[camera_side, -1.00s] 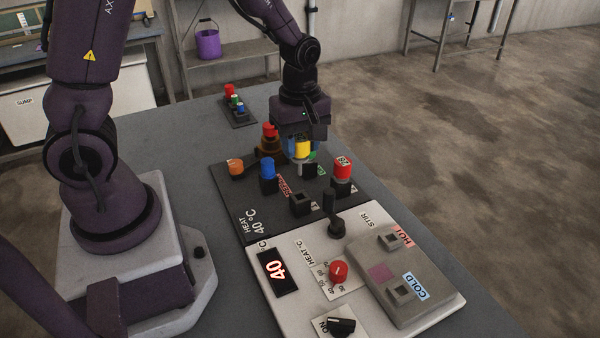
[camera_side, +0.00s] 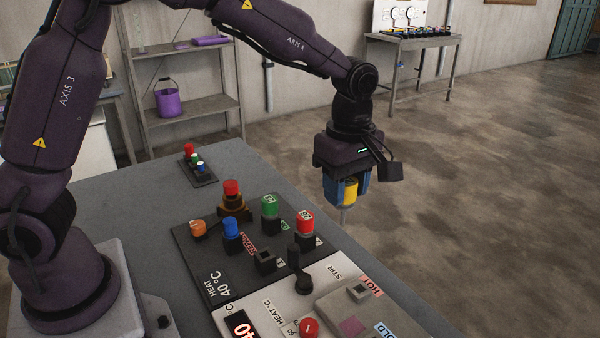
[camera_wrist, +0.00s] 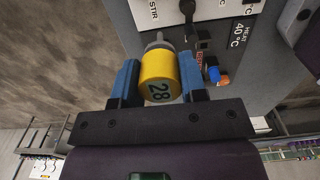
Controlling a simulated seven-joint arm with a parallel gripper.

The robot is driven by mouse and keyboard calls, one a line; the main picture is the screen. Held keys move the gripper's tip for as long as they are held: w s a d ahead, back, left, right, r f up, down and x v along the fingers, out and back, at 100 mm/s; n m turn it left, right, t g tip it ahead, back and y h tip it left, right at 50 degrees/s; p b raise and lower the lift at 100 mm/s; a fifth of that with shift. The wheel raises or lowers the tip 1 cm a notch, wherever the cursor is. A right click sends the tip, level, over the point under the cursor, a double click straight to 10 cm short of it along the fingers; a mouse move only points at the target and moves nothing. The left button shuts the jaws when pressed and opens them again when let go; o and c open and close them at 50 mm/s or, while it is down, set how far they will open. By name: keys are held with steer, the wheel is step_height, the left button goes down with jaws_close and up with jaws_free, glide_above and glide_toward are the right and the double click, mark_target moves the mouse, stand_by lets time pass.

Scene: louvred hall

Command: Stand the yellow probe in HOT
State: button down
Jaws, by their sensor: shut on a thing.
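My gripper (camera_side: 347,190) has blue fingers and is shut on the yellow probe (camera_side: 350,191), holding it in the air beyond the right edge of the dark rack. The probe's thin metal tip points down. In the wrist view the yellow probe (camera_wrist: 160,78) is marked 28 and sits between the blue fingers (camera_wrist: 158,84). The COLD label (camera_side: 391,331) is partly cut off.
The dark rack (camera_side: 200,262) holds orange, blue, green and red-topped probes, with a red-topped piece on a brown base (camera_side: 232,205) behind. A black upright lever (camera_side: 300,270) stands by STIR. A small rack (camera_side: 198,168) lies further back. Grey table (camera_side: 160,205) is clear at left.

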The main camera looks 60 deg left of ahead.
steer(key=w+d, duration=0.2)
steer(key=d, duration=0.3)
glide_above(358, 297)
steer(key=w+a, duration=0.1)
steer(key=w, duration=0.1)
step_height(358, 297, down, 12)
steer(key=shift+s+a+f, duration=0.15)
steer(key=shift+s+f, duration=0.05)
steer(key=shift+s, duration=0.05)
steer(key=shift+f, duration=0.15)
stand_by(0.8)
steer(key=shift+f, duration=1.75)
steer(key=c, duration=0.6)
jaws_free()
steer(key=shift+r, duration=0.1)
